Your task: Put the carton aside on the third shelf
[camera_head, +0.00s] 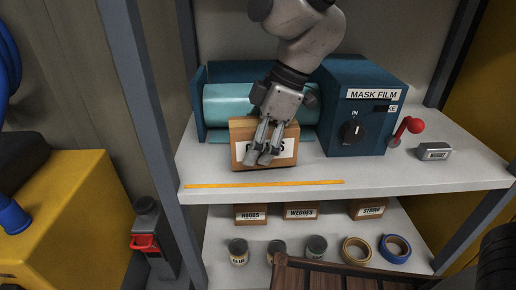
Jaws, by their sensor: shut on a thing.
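A brown carton (240,157) with a white label stands on the upper visible white shelf (400,174), in front of a teal roller. My gripper (264,158) reaches down from above and is shut on the carton, with its fingers across the label. The fingers hide most of the label's lettering. The carton's base appears at or just above the shelf surface; I cannot tell whether it touches. Which shelf counts as the third cannot be told from this view.
A blue machine marked MASK FILM (366,105) stands right of the carton, with a red-knobbed lever (413,126) and a small grey block (433,152). A yellow strip (265,184) runs along the shelf front. The lower shelf holds labelled boxes (301,212), jars and tape rolls (397,248).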

